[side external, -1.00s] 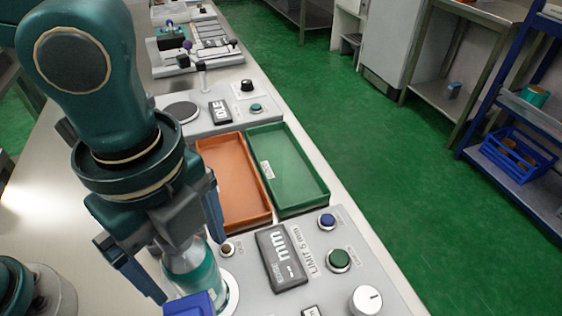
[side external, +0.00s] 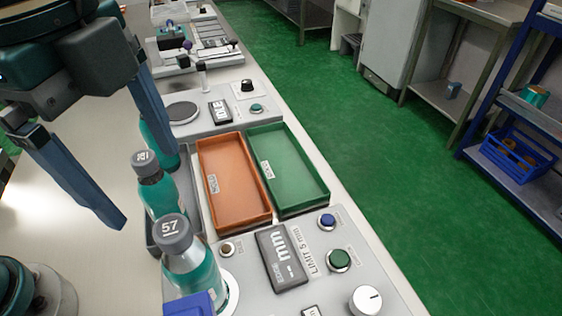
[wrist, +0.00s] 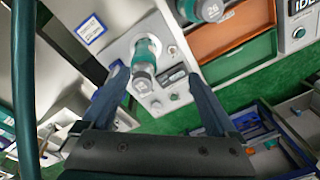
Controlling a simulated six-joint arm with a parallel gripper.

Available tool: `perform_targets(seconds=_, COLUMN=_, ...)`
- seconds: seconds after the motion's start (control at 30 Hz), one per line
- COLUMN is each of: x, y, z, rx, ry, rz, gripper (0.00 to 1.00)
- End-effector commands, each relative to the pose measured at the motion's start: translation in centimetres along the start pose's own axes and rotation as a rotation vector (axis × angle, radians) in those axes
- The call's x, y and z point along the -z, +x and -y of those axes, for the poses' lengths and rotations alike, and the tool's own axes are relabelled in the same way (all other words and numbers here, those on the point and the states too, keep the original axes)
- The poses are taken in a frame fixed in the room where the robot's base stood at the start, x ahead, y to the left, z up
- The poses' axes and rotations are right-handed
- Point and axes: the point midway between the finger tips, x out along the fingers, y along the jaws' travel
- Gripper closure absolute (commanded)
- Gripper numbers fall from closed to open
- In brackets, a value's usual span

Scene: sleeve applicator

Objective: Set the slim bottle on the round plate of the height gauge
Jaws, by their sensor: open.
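A teal bottle with a grey cap marked 57 (side external: 203,275) stands upright at the near grey station with the mm display (side external: 281,258). A white round plate (side external: 233,292) shows around its base; the wrist view also shows this bottle (wrist: 146,52) from above, between my fingers in the picture. I take this station for the height gauge, and the bottle for the slim one. My gripper (side external: 148,196) is open and empty, above and to the left of the bottle in the side view, apart from it. The bottle's lower front is partly hidden by a blue block (side external: 190,305).
More teal capped bottles (side external: 157,190) stand in a dark tray (side external: 156,240) just behind. An orange tray (side external: 232,180) and a green tray (side external: 290,170) lie empty. Beyond them is another grey station with a dark disc (side external: 182,112).

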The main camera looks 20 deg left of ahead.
Motion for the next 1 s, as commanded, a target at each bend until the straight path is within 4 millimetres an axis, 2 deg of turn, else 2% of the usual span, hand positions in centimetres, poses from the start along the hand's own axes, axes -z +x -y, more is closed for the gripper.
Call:
perform_targets(seconds=0.03, x=-1.8, y=-0.1, z=0.6, rx=0.031, ry=-0.133, rz=-0.023, gripper=0.07)
perform_targets(seconds=0.13, x=-4.9, y=0.3, z=1.4, rx=0.096, ry=-0.411, rz=-0.074, gripper=0.07)
perform_targets(seconds=0.3, x=-9.8, y=2.0, z=1.6, rx=0.205, ry=-0.862, rz=-0.166, gripper=0.07)
perform_targets(seconds=0.5, x=-13.6, y=4.2, z=0.8, rx=0.307, ry=-1.250, rz=-0.262, gripper=0.07)
perform_targets(seconds=0.7, x=-14.8, y=5.3, z=0.5, rx=0.347, ry=-1.396, rz=-0.305, gripper=0.07)
perform_targets(seconds=1.0, x=-14.8, y=5.4, z=0.5, rx=0.346, ry=-1.401, rz=-0.305, gripper=0.07)
